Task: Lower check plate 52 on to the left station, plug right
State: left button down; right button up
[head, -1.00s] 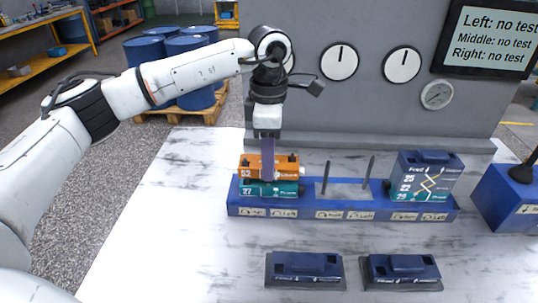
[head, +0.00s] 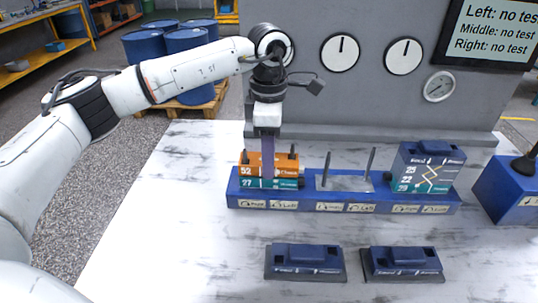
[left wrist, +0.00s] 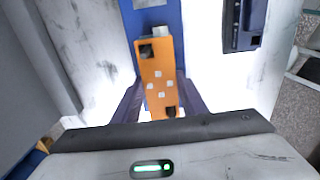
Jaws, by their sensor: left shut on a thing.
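The orange check plate 52 (head: 282,166) is at the left station of the blue base (head: 388,200), directly above the teal plate 27 (head: 285,184). It looks level, with dark pin tips showing above it at both ends. Whether it rests fully on the teal plate I cannot tell. My left gripper (head: 267,182) points straight down and is shut on the orange plate, with one finger across its front face. In the left wrist view the orange plate (left wrist: 160,78) lies between the two fingers, with a dark hole at each end. My right gripper is not in view.
The middle station (head: 345,182) has two bare upright pins. A stack of plates (head: 425,172) stands at the right station. Two dark blue blocks (head: 306,258) (head: 402,262) lie in front. A gauge wall stands behind; white table is clear at left.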

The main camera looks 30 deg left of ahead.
pick_arm(q)
jog(key=shift+f, duration=0.35)
jog(key=c, duration=1)
grip_release()
jog(key=shift+f, duration=0.1)
